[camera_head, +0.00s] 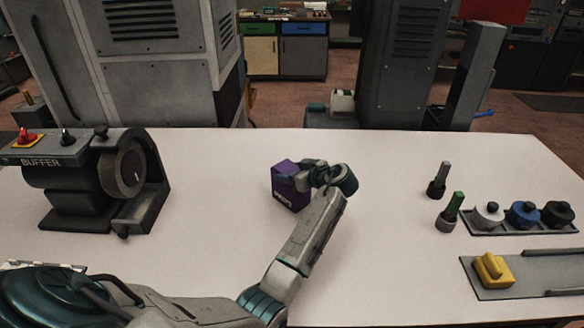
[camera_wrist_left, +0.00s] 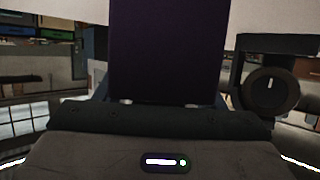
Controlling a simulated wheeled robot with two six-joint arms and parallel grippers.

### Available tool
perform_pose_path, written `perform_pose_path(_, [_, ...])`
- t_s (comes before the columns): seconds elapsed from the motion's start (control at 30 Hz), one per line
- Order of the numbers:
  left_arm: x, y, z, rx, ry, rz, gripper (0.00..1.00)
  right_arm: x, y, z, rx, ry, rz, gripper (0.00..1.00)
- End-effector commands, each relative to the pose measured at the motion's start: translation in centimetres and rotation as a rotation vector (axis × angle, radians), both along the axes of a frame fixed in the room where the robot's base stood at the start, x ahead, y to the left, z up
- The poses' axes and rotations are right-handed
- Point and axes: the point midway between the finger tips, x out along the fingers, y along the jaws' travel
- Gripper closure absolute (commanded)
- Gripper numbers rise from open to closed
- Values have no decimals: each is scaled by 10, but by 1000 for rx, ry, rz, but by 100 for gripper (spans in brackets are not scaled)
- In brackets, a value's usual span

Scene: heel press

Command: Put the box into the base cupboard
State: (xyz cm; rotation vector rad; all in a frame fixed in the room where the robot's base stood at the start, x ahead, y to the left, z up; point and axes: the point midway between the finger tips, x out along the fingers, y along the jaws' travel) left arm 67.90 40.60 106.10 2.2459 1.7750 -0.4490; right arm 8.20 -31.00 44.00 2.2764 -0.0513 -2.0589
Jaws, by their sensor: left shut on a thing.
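A purple box (camera_head: 288,190) with pale lettering is at the middle of the white table. My left gripper (camera_head: 308,174) reaches it from the right side and is shut on it. In the left wrist view the dark purple box (camera_wrist_left: 165,50) fills the top middle, between my fingers. I cannot tell whether the box touches the table. A low cupboard (camera_head: 287,55) stands on the floor far behind the table, with a cream door and a grey door, both looking shut, under green and blue drawer fronts. My right gripper is not in view.
A buffer machine (camera_head: 90,180) stands on the table (camera_head: 390,265) at the left. Dark and green-topped pegs (camera_head: 449,212), a rack of round knobs (camera_head: 520,217) and a yellow block (camera_head: 493,270) are at the right. Grey machine cabinets (camera_head: 400,60) flank the floor behind.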

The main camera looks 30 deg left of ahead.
Motion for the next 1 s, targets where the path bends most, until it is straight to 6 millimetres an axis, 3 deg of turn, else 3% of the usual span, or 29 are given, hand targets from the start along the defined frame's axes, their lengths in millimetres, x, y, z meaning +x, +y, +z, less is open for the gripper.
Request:
perform_pose_path(0.27, [0, 0, -2, 0, -2, 0, 70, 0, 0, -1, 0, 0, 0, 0])
perform_pose_path(0.3, [0, 0, -2, 1, -2, -1, 35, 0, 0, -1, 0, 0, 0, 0])
perform_pose_path(0.4, [0, 0, -2, 1, -1, 0, 15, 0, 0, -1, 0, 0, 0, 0])
perform_pose_path(0.77, [0, -3, -1, -1, -3, -1, 15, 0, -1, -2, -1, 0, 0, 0])
perform_pose_path(1.0, [-8, -41, 11, -5, -7, -2, 15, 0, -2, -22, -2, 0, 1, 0])
